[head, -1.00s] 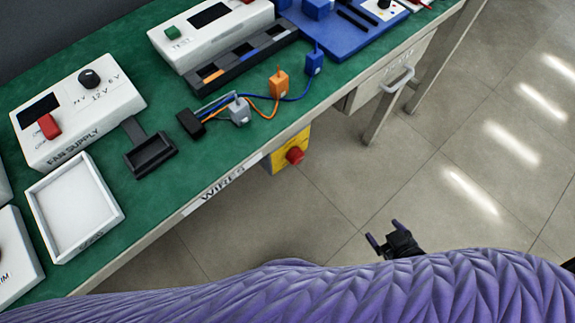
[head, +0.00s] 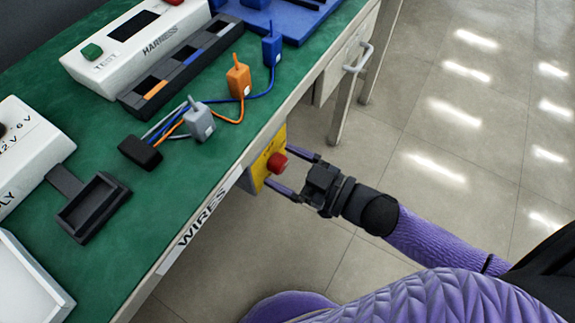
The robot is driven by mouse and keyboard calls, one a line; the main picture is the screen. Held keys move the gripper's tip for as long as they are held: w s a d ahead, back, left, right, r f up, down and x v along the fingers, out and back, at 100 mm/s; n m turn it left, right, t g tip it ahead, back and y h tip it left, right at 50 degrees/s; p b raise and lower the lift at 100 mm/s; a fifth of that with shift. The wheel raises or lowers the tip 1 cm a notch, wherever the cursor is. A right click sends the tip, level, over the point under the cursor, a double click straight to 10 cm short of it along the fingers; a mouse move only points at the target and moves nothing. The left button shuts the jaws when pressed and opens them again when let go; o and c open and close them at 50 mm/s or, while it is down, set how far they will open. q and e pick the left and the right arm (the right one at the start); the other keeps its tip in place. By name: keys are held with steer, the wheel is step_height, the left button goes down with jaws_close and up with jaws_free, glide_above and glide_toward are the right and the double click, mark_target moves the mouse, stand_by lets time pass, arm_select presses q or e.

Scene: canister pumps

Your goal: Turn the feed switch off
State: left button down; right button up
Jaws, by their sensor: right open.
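A yellow box (head: 258,170) with a round red knob (head: 277,162) is mounted on the front edge of the green bench, under the WIRES label side. No wording for the feed switch is readable on it, but it is the switch-like thing at the edge. My right gripper (head: 278,165) is open, with one finger above and one below the red knob in the head view. I cannot tell whether either finger touches the knob. My left gripper is out of view.
The green bench (head: 100,140) carries a HARNESS tester (head: 130,45), orange (head: 238,78), blue (head: 271,47) and grey (head: 199,122) plugs on wires, and a black holder (head: 92,208). A drawer handle (head: 358,58) juts out farther along. The floor to the right is clear.

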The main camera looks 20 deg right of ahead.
jaws_close()
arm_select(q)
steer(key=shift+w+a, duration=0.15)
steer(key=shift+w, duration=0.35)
